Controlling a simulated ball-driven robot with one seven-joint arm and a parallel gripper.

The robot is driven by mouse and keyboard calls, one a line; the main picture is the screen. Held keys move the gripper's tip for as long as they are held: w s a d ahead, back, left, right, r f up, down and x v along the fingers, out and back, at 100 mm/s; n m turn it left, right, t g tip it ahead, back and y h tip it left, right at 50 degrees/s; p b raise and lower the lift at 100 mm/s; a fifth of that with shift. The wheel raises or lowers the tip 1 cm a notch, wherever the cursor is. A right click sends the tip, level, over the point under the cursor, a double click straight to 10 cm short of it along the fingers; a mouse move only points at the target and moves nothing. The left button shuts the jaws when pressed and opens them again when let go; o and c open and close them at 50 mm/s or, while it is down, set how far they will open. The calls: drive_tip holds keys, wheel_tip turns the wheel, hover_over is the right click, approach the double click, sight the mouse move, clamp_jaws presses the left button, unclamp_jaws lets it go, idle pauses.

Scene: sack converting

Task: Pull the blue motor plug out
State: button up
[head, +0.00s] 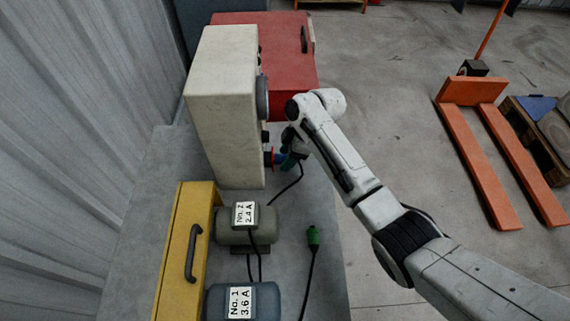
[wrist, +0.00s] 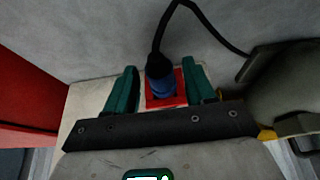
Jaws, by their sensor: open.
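The blue motor plug (wrist: 160,84) sits in a red-rimmed socket (wrist: 180,100), with a black cable running from its back end. In the head view the blue plug (head: 280,158) sticks out from the side of the cream control box (head: 222,110), partly hidden by my gripper. My gripper (head: 291,160) is at the plug. In the wrist view its two teal fingers (wrist: 160,82) stand apart, one on each side of the plug, with the plug between them. Gaps show between the fingers and the plug, so it is not clamped.
A grey motor (head: 247,226) labelled No. 2 and a blue motor (head: 243,302) labelled No. 1 stand on the grey bench (head: 150,205). A red box (head: 285,60) stands behind; a yellow case (head: 180,260) is at left.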

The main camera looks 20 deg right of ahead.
drive_tip(key=shift+b+x, duration=0.4)
drive_tip(key=shift+x, duration=0.55)
drive_tip(key=shift+c, duration=0.5)
clamp_jaws()
drive_tip(key=shift+d, duration=0.3)
drive_tip(key=shift+s+d+p, duration=0.2)
drive_tip(key=shift+s+d, duration=0.05)
drive_tip(key=shift+d, duration=0.4)
drive_tip(key=shift+s+d+p, duration=0.2)
drive_tip(key=shift+s+d, duration=0.05)
drive_tip(key=shift+d, duration=0.4)
drive_tip(key=shift+s+d+p, duration=0.2)
drive_tip(key=shift+d, duration=0.4)
